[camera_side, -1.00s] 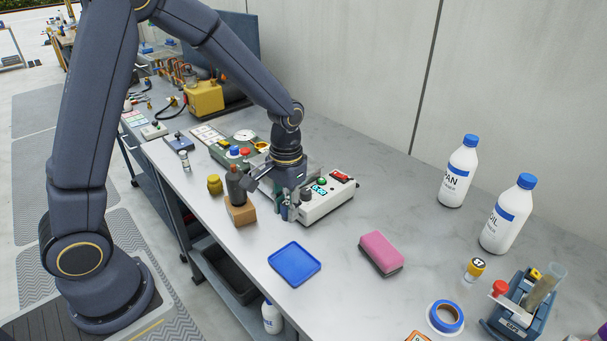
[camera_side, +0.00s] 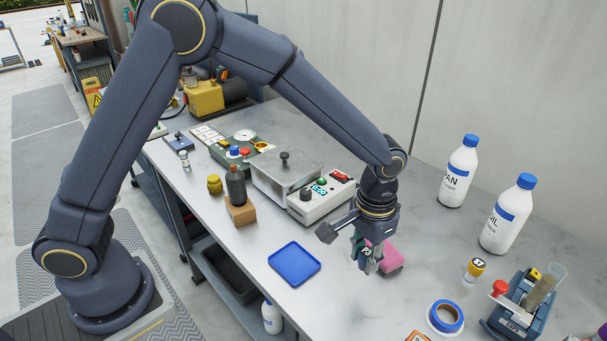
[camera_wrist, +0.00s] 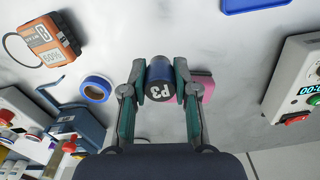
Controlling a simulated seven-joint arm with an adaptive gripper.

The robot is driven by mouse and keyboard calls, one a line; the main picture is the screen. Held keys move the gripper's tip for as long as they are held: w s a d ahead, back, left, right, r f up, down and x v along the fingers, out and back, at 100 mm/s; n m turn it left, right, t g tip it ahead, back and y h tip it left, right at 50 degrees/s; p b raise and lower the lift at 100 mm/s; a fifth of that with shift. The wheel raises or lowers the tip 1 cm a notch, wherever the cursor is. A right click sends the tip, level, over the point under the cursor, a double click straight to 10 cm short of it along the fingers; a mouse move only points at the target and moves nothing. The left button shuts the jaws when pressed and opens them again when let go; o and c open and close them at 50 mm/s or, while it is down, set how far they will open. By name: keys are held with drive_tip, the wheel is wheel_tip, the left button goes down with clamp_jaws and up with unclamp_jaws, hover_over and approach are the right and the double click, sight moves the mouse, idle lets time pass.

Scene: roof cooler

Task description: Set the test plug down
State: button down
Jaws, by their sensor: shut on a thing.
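The test plug (camera_wrist: 160,84) is a dark blue cylinder with a black end marked P3, seen in the wrist view between my fingers. My gripper (camera_wrist: 160,88) is shut on it. In the side view my gripper (camera_side: 367,262) hangs over the bench just in front of the pink sponge, and the plug is mostly hidden by the fingers there. I cannot tell the exact gap between the plug and the bench top.
The pink sponge (camera_side: 392,262) is close behind my gripper. A blue tray (camera_side: 294,264) lies left of it, and a white instrument box (camera_side: 320,199) stands behind. Blue tape (camera_side: 446,317), a small yellow-capped vial (camera_side: 475,269) and a blue rack (camera_side: 520,311) are to the right.

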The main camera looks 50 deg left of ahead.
hover_over(375, 286)
wheel_tip(375, 286, down, 5)
drive_tip(key=shift+s, duration=0.1)
drive_tip(key=shift+f, duration=1.6)
drive_tip(key=shift+f, duration=0.15)
drive_tip(key=c, duration=0.9)
unclamp_jaws()
